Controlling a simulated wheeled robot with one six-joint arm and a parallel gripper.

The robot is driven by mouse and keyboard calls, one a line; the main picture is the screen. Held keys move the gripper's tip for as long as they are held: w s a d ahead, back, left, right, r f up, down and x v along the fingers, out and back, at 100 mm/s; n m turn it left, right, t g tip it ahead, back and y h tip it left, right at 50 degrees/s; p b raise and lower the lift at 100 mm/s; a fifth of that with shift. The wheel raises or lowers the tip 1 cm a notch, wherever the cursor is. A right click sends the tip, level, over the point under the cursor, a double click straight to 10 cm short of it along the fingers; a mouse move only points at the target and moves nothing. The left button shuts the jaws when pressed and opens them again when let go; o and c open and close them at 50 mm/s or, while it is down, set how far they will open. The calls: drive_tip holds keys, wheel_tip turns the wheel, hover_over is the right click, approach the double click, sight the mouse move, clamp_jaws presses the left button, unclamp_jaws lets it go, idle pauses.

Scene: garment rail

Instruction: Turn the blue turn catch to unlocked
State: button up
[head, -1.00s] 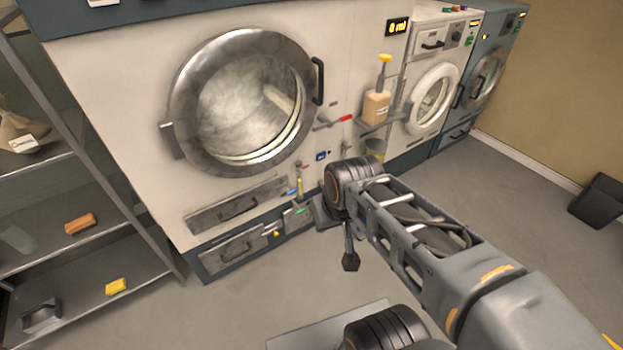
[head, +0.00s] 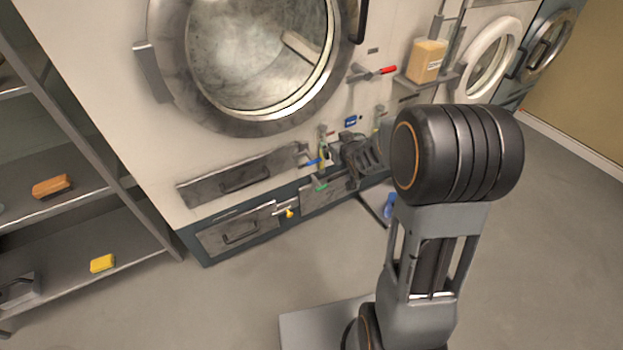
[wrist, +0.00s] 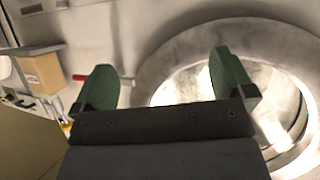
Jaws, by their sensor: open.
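In the head view a small blue fitting (head: 351,122) sits on the machine's front, below the red-handled lever. A second blue handle (head: 313,162) is lower left of it, among small levers by the drawer. I cannot tell surely which one is the turn catch, nor its setting. My gripper (wrist: 170,82) shows in the wrist view with two green fingers spread apart and nothing between them. It faces the machine's front and round door from a distance. In the head view my arm's large dark joint stands in front of the panel's right side. No blue catch is clear in the wrist view.
The red-handled lever (head: 374,72) sticks out beside the round door (head: 250,120). A green handle (head: 320,186) and a yellow catch (head: 290,212) are low down. A metal shelf (head: 85,185) stands left.

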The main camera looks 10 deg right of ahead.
drive_tip(key=w+f+t+y+b, duration=0.25)
drive_tip(key=f+b, duration=0.25)
drive_tip(key=f, duration=0.7)
drive_tip(key=n+t+y+b, duration=0.2)
drive_tip(key=y+b, duration=0.1)
drive_tip(key=b, duration=0.2)
approach(312, 159)
drive_tip(key=b+x, duration=0.1)
drive_tip(key=x, duration=0.2)
drive_tip(key=b+x, duration=0.1)
drive_tip(key=x, duration=0.3)
drive_tip(key=b+x, duration=0.1)
drive_tip(key=x, duration=0.2)
drive_tip(key=shift+w+f, duration=0.3)
drive_tip(key=shift+w, duration=0.1)
drive_tip(key=shift+c, duration=0.2)
drive_tip(key=shift+m, duration=0.3)
drive_tip(key=c, duration=0.7)
